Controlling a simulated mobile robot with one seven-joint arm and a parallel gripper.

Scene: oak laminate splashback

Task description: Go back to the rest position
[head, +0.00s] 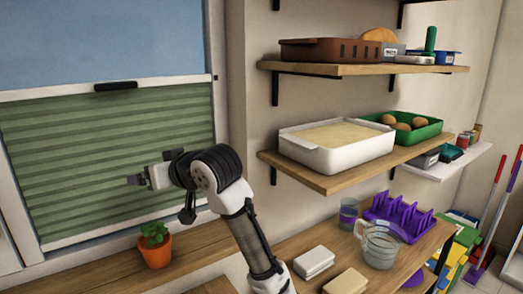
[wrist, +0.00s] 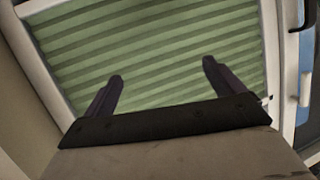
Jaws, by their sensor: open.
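My gripper (head: 137,180) is raised in front of the green pleated blind (head: 90,150) on the window, pointing left in the head view. In the wrist view my gripper (wrist: 160,82) shows two dark fingers spread apart, with nothing between them but the blind (wrist: 150,45) behind. My arm rises from the bottom of the head view and bends at the elbow toward the window. The gripper is above and left of the potted plant, apart from it.
A plant in an orange pot (head: 155,250) stands on the wooden sill below. To the right, a wooden shelf (head: 310,178) bears a white bin (head: 335,155) and a green crate (head: 425,133). A glass jug (head: 380,248) and a purple rack (head: 400,215) stand on the lower surface.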

